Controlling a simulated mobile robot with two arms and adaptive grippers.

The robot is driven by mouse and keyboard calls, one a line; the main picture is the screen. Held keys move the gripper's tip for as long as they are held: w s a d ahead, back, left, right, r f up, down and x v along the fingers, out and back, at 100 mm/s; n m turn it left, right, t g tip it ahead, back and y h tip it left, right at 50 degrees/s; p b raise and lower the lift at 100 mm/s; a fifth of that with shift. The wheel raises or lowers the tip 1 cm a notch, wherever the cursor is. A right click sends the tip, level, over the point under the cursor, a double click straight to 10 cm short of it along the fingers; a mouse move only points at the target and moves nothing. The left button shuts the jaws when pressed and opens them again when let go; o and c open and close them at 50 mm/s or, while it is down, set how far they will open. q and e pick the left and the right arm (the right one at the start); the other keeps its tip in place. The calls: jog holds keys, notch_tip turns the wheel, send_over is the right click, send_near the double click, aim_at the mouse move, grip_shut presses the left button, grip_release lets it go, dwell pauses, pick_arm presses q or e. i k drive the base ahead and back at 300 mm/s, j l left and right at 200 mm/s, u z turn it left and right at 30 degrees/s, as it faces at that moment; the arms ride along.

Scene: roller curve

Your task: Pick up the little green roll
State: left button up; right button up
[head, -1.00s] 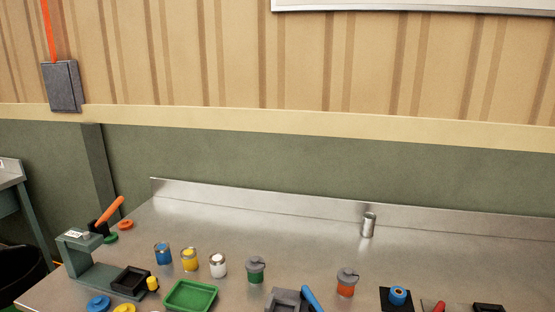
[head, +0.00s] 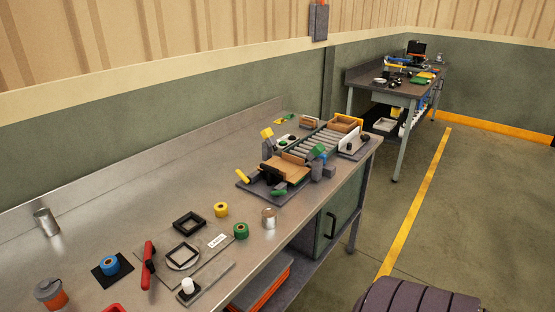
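The little green roll (head: 240,231) stands on the metal bench (head: 150,190), near its front edge. A yellow roll (head: 221,209) stands just behind it and to its left. A small metal can (head: 269,218) stands to its right, a short gap away. The green roll is in full view with nothing covering it. Neither of my grippers is in view.
A black square frame (head: 188,222) and a plate with a ring (head: 183,256) lie left of the green roll. A red-handled tool (head: 148,265) and a blue roll (head: 109,265) are farther left. A roller conveyor (head: 308,150) stands behind right. A dark ribbed object (head: 420,296) fills the lower right.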

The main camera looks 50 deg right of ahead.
aim_at(241, 231)
jog(key=z, duration=1.4)
